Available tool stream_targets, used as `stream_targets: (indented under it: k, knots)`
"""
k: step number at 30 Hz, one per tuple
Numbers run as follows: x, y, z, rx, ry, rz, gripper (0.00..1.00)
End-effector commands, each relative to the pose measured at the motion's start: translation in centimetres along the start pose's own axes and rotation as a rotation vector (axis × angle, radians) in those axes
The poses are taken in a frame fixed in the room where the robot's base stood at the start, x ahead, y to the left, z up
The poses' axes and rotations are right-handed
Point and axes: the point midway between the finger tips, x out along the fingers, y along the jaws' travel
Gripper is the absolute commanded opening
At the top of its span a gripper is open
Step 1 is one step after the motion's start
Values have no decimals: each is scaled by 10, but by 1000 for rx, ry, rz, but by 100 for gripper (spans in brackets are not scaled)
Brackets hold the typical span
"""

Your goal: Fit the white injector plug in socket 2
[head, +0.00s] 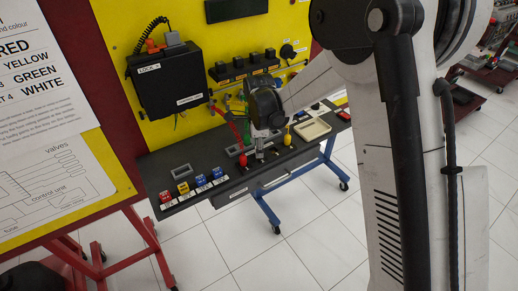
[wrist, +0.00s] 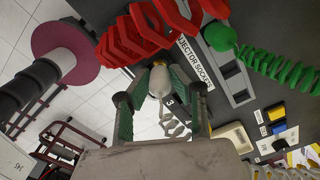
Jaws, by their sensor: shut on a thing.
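In the wrist view my gripper (wrist: 157,88) is shut on the white injector plug (wrist: 157,80), with a green-lined finger on each side. Its pale coiled lead (wrist: 175,126) hangs beyond. In the head view my gripper (head: 261,150) is low over the dark bench, between a red plug (head: 242,160) and a yellow plug (head: 287,139). The injector socket label (wrist: 194,62) shows beside the fingers, partly hidden. A small label with a 3 is just beyond the plug. I cannot make out socket 2, nor whether the plug touches any socket.
A red plug with thick coils (wrist: 140,35) and a green plug (wrist: 219,37) are close to the fingers. A beige tray (head: 311,129) lies at the bench's right. Several coloured blocks (head: 200,181) stand at the left. A wall poster (head: 35,65) lists colours, partly cropped.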

Motion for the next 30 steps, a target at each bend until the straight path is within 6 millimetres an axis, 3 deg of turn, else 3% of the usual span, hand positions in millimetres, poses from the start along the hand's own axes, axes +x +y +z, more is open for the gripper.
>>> stream_targets:
  k: [29,30]
  knots:
    - [13,0,0,0,0,0,2]
    - [13,0,0,0,0,0,22]
